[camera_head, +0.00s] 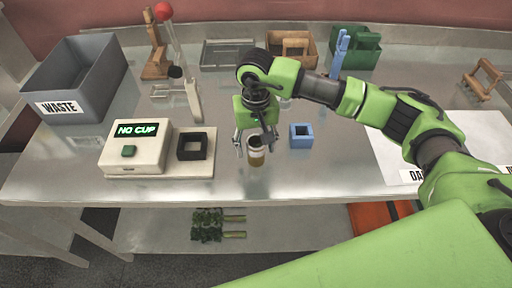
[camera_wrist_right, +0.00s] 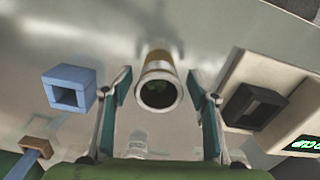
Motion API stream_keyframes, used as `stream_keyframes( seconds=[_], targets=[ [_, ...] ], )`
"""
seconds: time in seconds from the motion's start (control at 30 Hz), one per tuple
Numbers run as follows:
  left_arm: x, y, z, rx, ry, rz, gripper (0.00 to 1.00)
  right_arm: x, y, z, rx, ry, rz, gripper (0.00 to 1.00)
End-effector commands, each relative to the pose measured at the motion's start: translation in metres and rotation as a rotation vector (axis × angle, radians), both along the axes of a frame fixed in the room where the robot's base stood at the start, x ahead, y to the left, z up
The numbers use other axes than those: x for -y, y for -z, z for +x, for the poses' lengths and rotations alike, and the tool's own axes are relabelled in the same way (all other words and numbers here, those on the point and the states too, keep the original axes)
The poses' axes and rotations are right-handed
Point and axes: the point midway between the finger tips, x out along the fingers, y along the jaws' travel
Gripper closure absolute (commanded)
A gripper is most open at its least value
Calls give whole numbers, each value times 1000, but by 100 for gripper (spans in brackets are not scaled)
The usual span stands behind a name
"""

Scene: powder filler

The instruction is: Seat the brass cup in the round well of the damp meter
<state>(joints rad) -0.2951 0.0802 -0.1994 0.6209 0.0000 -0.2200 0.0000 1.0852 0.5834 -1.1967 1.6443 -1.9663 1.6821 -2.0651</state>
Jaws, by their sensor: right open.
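The brass cup (camera_head: 257,158) stands upright on the metal bench, with a pale rim and a dark opening. In the right wrist view the cup (camera_wrist_right: 158,88) lies between the fingers of my right gripper (camera_head: 256,143), with gaps on both sides. That gripper is open, pointing down over the cup. The damp meter (camera_head: 135,150) is a white box to the left, its display reading "NO CUP". Its black square-edged well (camera_head: 191,148) is empty on the side nearer the cup; it also shows in the wrist view (camera_wrist_right: 252,106). My left gripper is out of view.
A blue square holder (camera_head: 301,135) stands just right of the cup. A grey WASTE bin (camera_head: 75,78) is at the left. Wooden stands, a wire tray (camera_head: 228,53) and a green box (camera_head: 362,47) are at the back. Bare bench lies between meter and cup.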

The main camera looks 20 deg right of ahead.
Motion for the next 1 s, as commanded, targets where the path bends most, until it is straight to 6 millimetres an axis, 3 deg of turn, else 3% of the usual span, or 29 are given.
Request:
stream_keyframes(
  seconds=[0.1,0.3,0.53,0.7,1.0],
  targets=[
    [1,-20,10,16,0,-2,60,1,13,-1,-6,1,-2,46],
    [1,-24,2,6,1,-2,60,1,36,0,-3,0,-1,46],
    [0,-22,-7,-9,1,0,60,1,38,1,-1,-1,-1,46],
    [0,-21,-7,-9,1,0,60,1,38,1,-1,0,-1,89],
    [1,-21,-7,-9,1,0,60,1,37,1,-1,0,-1,89]
  ],
)
